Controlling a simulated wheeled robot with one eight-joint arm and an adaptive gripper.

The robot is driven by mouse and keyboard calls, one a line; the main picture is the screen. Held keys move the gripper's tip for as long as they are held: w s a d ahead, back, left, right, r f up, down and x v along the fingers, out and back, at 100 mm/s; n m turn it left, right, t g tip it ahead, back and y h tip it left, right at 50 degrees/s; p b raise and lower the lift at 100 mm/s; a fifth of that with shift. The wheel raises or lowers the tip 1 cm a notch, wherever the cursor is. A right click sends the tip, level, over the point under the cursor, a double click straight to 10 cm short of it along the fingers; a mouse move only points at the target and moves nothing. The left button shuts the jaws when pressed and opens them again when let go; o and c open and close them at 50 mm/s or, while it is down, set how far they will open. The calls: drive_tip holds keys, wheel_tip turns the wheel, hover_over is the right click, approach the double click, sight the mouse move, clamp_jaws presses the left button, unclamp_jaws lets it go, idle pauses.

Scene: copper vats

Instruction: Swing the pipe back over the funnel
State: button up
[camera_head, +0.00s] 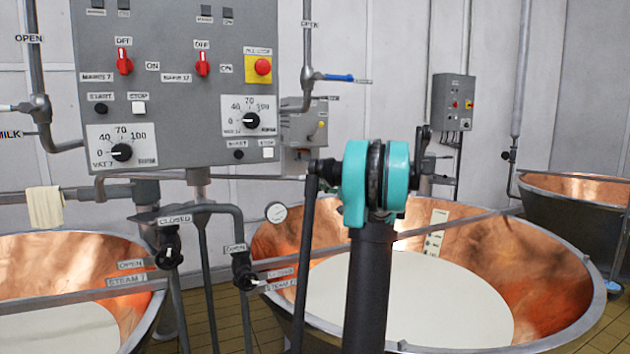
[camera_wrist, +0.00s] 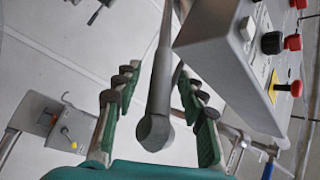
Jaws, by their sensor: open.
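In the wrist view a grey pipe (camera_wrist: 161,95) with a rounded end runs between the two green fingers of my gripper (camera_wrist: 157,74). The fingers stand apart, with a gap on each side of the pipe; I cannot tell whether either touches it. In the head view my gripper is not visible; my teal arm joint fills the middle. A vertical grey pipe (camera_head: 308,40) with a blue-handled valve (camera_head: 338,77) stands right of the panel; I cannot tell whether it is the same pipe. I cannot make out a funnel in either view.
A grey control panel (camera_head: 180,80) with knobs and red switches stands upper left; it also shows close at right in the wrist view (camera_wrist: 235,75). Copper vats with pale liquid stand at right (camera_head: 560,270) and left (camera_head: 140,255). A cloth (camera_head: 45,207) hangs on a left rail.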

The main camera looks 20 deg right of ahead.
clamp_jaws()
idle(0.3)
